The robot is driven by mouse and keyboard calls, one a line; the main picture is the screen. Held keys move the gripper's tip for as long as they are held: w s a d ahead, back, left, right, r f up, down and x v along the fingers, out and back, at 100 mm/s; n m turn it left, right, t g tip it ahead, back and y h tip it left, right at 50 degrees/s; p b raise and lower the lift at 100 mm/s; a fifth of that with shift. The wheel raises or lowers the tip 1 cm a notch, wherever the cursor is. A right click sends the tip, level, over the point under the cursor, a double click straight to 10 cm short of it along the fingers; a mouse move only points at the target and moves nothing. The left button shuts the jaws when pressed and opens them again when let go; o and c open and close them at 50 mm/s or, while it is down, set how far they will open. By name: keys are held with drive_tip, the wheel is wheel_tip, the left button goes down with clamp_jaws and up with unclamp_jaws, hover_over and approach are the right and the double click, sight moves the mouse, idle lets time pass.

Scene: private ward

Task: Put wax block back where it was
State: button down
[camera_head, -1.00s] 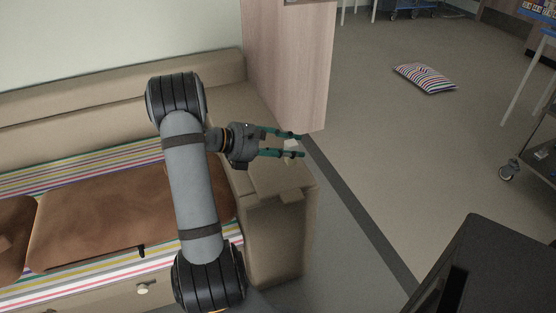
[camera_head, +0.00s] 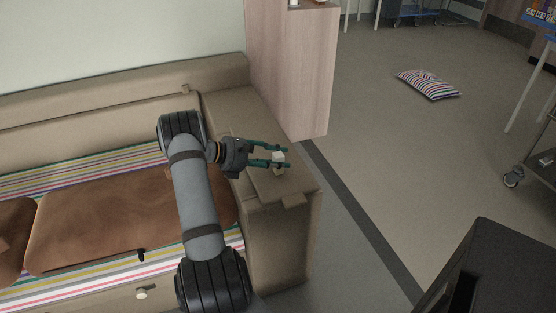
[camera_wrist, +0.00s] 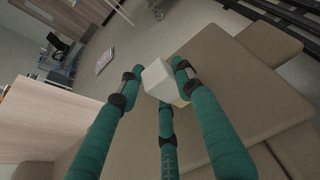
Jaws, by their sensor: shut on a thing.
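The wax block is a small whitish block (camera_head: 278,157). My gripper (camera_head: 283,155) is shut on it, with the block between the green fingertips. In the wrist view the pale block (camera_wrist: 157,76) sits between the dark fingertip pads, and the brown sofa armrest (camera_wrist: 215,75) lies behind and below it. In the head view my gripper and the block are over the armrest top (camera_head: 262,183), near its right side. I cannot tell whether the block touches the armrest. A small beige patch shows just under the block.
A wooden cabinet (camera_head: 300,70) stands behind the armrest, close to my gripper. The sofa seat holds a brown cushion (camera_head: 120,225) on a striped cover. A striped pillow (camera_head: 429,84) lies on the floor. Open floor lies right of the sofa. A dark box-like object (camera_head: 500,265) is at bottom right.

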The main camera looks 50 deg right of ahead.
drive_tip(key=shift+f, duration=0.2)
drive_tip(key=c, duration=1.2)
unclamp_jaws()
drive_tip(key=shift+r, duration=0.1)
drive_tip(key=shift+r, duration=0.15)
drive_tip(key=p+v, duration=0.2)
drive_tip(key=v, duration=1)
